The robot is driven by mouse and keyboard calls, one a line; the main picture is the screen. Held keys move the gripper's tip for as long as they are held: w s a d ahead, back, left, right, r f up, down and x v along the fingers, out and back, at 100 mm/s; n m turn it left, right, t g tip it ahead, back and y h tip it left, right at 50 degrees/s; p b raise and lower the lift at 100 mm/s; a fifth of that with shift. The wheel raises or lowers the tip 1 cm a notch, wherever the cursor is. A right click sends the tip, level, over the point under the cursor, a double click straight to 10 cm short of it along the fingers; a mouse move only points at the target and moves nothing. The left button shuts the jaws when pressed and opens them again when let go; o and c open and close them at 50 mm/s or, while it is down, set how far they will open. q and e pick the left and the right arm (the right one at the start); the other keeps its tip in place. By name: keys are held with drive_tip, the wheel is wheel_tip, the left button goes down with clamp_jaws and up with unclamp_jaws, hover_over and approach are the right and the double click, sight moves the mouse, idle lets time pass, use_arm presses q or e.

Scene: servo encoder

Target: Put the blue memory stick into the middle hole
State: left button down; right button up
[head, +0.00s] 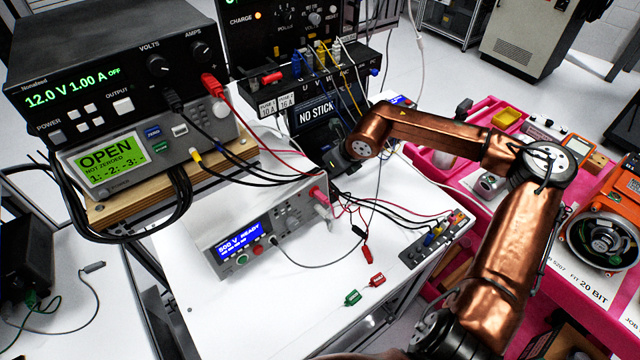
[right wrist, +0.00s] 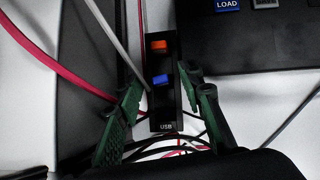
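In the right wrist view a narrow black strip marked USB (right wrist: 166,112) runs up between my fingers. The blue memory stick (right wrist: 162,80) stands at about the strip's middle, below an orange stick (right wrist: 159,46). I cannot tell how deep the blue stick sits. My right gripper (right wrist: 160,78) is open, with one green finger on each side of the strip and gaps between the fingers and the blue stick. In the head view my right gripper (head: 337,155) is a dark shape beside the NO STICK display (head: 318,112); the sticks are hidden there. My left gripper is out of view.
Red and grey cables (right wrist: 45,50) pass left of the fingers, and more lie below the strip. A black box with a LOAD label (right wrist: 228,5) is at the upper right. A white tester (head: 262,225) stands on the white table (head: 215,300), whose front part is mostly clear.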

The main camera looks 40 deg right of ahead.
drive_tip(key=shift+s+d+r, duration=0.2)
drive_tip(key=shift+s+r, duration=0.2)
drive_tip(key=shift+r, duration=0.05)
drive_tip(key=shift+v, duration=0.85)
drive_tip(key=shift+s+a+r, duration=0.35)
drive_tip(key=shift+s+r, duration=0.2)
drive_tip(key=shift+r, duration=0.2)
drive_tip(key=v, duration=0.7)
drive_tip(key=shift+d+r, duration=0.25)
